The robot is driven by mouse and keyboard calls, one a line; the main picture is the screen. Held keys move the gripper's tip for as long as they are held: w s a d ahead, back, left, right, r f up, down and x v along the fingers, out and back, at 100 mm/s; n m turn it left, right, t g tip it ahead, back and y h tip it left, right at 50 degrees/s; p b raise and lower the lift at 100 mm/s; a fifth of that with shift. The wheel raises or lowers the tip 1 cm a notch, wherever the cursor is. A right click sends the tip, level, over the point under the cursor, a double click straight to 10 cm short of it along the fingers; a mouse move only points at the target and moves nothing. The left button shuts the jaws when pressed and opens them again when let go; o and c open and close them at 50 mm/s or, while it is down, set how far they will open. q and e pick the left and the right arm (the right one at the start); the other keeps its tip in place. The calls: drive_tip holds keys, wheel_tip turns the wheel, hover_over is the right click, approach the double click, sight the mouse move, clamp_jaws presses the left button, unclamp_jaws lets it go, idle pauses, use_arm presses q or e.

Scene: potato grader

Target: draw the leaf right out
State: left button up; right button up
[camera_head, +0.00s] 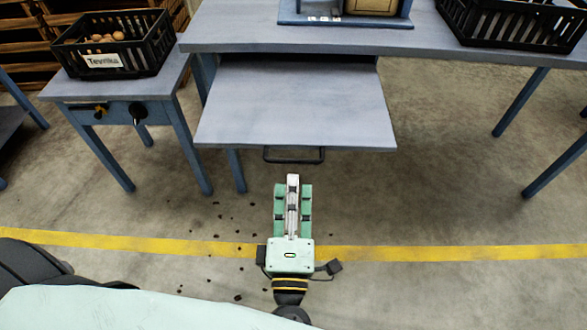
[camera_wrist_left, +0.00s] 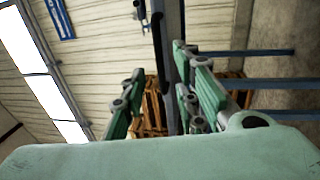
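The leaf (camera_head: 300,100) is a flat blue-grey board extending from under the workbench top (camera_head: 300,38). A dark bar handle (camera_head: 293,160) hangs at its front edge. My left gripper (camera_head: 293,186) is just in front of the handle, pointing at it, and appears apart from it. In the left wrist view my left gripper (camera_wrist_left: 160,95) has its green finger pads spread, with nothing held between them. The leaf's edge (camera_wrist_left: 174,60) and the dark handle (camera_wrist_left: 157,55) show upright beyond the fingers. My right gripper is not in view.
A side table (camera_head: 120,88) at left carries a black crate (camera_head: 145,60) of potatoes. Another black crate (camera_head: 520,28) and a blue-based device (camera_head: 345,19) stand on the workbench. Dark crumbs (camera_head: 222,217) dot the floor near the yellow line (camera_head: 430,253). Floor before the leaf is otherwise clear.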

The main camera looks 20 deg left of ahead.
use_arm(q)
drive_tip(key=v, duration=0.5)
drive_tip(key=shift+s, duration=0.15)
